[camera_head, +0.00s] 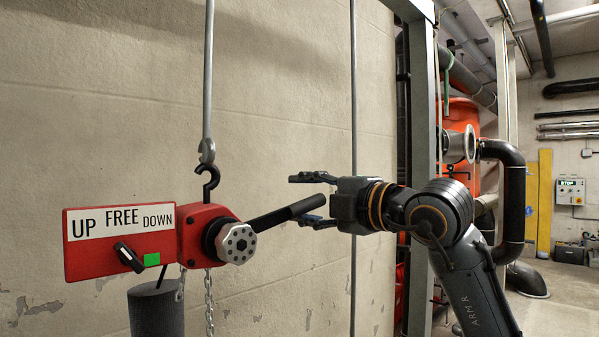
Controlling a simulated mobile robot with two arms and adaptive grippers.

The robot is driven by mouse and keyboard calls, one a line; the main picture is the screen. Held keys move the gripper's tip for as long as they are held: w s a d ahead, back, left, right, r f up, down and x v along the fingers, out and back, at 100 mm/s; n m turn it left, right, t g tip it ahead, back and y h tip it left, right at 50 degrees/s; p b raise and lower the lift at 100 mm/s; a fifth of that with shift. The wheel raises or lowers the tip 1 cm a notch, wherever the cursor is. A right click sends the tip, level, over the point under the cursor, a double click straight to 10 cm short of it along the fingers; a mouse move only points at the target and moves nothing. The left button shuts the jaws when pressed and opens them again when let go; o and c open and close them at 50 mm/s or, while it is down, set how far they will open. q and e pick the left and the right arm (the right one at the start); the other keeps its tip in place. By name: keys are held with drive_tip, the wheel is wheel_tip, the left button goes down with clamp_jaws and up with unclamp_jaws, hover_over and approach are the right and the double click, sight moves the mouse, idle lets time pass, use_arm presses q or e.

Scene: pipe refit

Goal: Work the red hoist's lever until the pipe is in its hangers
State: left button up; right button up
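The red hoist (192,245) hangs by a hook (207,168) from a grey rod in front of the wall. Its plate reads UP, FREE and DOWN. The black lever (285,215) points right and slightly up from the hub. My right gripper (306,200) is open, one finger above and one below the lever's end; contact cannot be told. My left gripper is out of view. I cannot identify the pipe or its hangers for sure.
A dark cylinder (157,312) and a chain (209,300) are below the hoist. A thin vertical rod (353,90) and a grey steel post (421,150) stand near my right arm. An orange tank, black pipes (512,190) and a STOP panel (570,191) are further right.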

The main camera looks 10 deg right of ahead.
drive_tip(key=shift+s+a+r, duration=0.15)
drive_tip(key=shift+a+r, duration=0.05)
drive_tip(key=shift+r, duration=0.4)
drive_tip(key=shift+f, duration=0.1)
